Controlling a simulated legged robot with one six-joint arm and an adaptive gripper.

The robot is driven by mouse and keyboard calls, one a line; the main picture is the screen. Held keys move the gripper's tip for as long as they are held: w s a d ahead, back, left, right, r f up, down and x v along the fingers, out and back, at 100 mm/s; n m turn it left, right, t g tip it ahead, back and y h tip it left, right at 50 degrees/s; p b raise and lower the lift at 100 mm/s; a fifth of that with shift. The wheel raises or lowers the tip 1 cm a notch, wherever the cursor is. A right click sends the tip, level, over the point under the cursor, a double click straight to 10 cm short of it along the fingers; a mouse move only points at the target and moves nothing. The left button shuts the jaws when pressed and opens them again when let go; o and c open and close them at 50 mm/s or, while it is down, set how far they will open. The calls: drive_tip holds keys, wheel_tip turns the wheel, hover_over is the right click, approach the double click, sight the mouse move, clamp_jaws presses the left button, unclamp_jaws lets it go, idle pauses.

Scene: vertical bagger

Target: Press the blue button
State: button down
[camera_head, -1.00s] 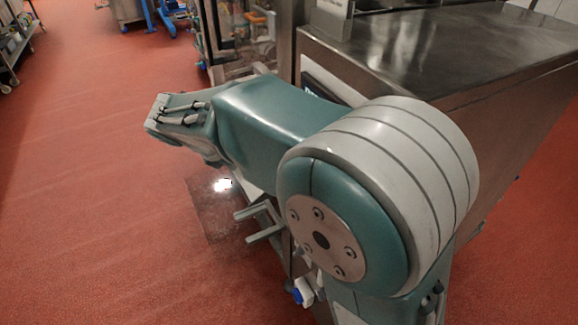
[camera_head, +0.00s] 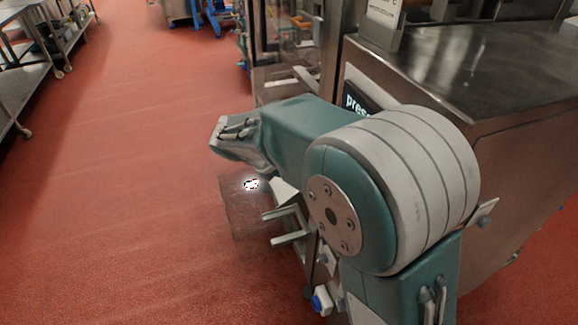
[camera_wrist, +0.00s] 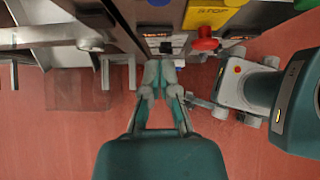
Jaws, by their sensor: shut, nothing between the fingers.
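In the wrist view a blue button (camera_wrist: 158,2) shows only in part at the top edge, on the machine's panel. My gripper (camera_wrist: 162,66) is shut and empty, its fingers pointing up the picture towards the panel. Its tips appear below the blue button and apart from it; I cannot tell the distance in depth. In the head view my arm hides most of the panel and I cannot make out the fingers or this button.
Steel machine housing (camera_head: 480,75) stands at the right. A small blue-capped fitting (camera_head: 320,302) sits low. Red floor (camera_head: 130,200) at left is clear.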

drive_tip(key=w+d+f, duration=0.2)
drive_tip(key=d, duration=0.4)
drive_tip(key=shift+d+f, duration=0.15)
drive_tip(key=shift+f, duration=0.2)
